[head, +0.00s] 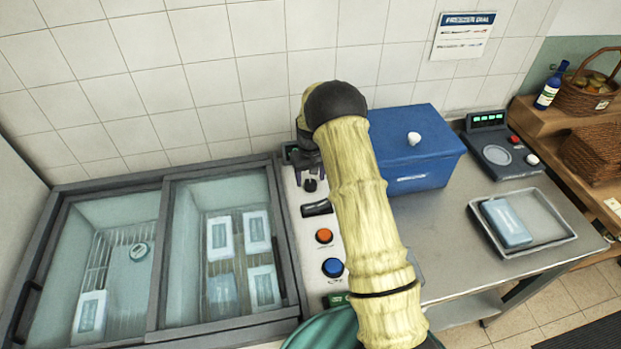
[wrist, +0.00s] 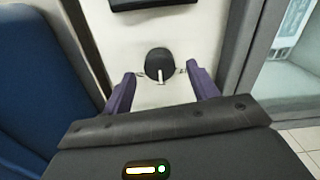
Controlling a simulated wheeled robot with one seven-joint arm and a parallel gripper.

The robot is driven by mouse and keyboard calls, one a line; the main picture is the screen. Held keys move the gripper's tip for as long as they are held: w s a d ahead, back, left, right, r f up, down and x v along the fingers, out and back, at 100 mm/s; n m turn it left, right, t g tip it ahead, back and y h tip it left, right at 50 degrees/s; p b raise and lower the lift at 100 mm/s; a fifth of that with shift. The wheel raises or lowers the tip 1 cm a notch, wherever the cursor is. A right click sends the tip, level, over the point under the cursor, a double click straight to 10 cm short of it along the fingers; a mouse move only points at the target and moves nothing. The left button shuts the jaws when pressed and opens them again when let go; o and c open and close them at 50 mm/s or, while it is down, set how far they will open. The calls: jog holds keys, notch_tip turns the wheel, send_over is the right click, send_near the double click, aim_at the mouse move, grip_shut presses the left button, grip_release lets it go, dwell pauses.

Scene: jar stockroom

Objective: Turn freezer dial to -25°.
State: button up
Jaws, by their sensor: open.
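The freezer dial (wrist: 159,62) is a round black knob with a pale pointer mark, on the white control panel (wrist: 150,32). In the wrist view the mark points down the picture, towards my palm. My gripper (wrist: 161,72) is open, its purple fingers one on each side of the dial. I cannot tell whether they touch it. In the head view my gripper (head: 309,168) hangs over the upper part of the panel by the dial (head: 311,185). A small green display (head: 291,153) there is mostly hidden by my gripper, and its reading cannot be made out.
Below the dial are a black handle (head: 317,208), an orange button (head: 324,236) and a blue button (head: 333,267). The glass-topped freezer (head: 165,250) lies left. A blue box (head: 415,160) stands close on the right, with a grey tray (head: 545,235) beyond.

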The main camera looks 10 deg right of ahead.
jog(key=shift+f, duration=0.95)
jog(key=c, duration=1)
jog(key=shift+m, duration=0.3)
jog(key=m+b, duration=0.1)
jog(key=m, duration=1)
jog(key=shift+m, duration=0.3)
